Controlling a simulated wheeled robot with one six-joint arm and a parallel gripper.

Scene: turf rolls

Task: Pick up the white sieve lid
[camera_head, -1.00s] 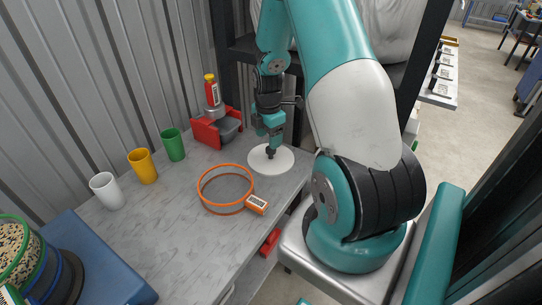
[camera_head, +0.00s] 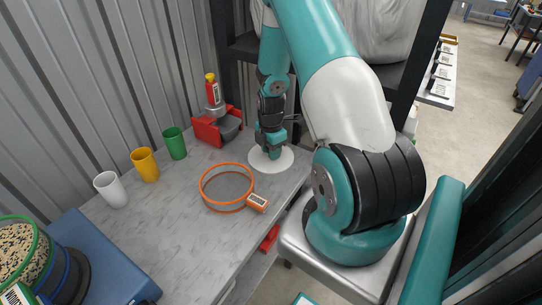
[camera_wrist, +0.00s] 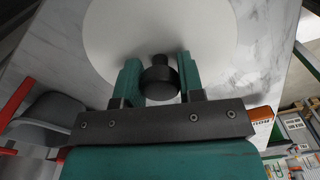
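The white sieve lid (camera_head: 257,164) is a flat round disc lying on the grey worktop behind the sieve. It also fills the upper middle of the wrist view (camera_wrist: 110,35). A black knob (camera_wrist: 160,84) stands at its centre. My gripper (camera_head: 270,154) points down over the lid. In the wrist view the two teal fingers (camera_wrist: 159,75) stand on either side of the knob. They look open and very close to it; contact cannot be made out. In the head view the gripper hides the knob.
An orange-rimmed sieve (camera_head: 226,165) with a label tag lies just in front. White (camera_head: 112,189), yellow (camera_head: 145,164) and green (camera_head: 174,143) cups stand to the left. A red holder with a bottle (camera_head: 214,110) stands behind left. The worktop's front (camera_head: 180,250) is clear.

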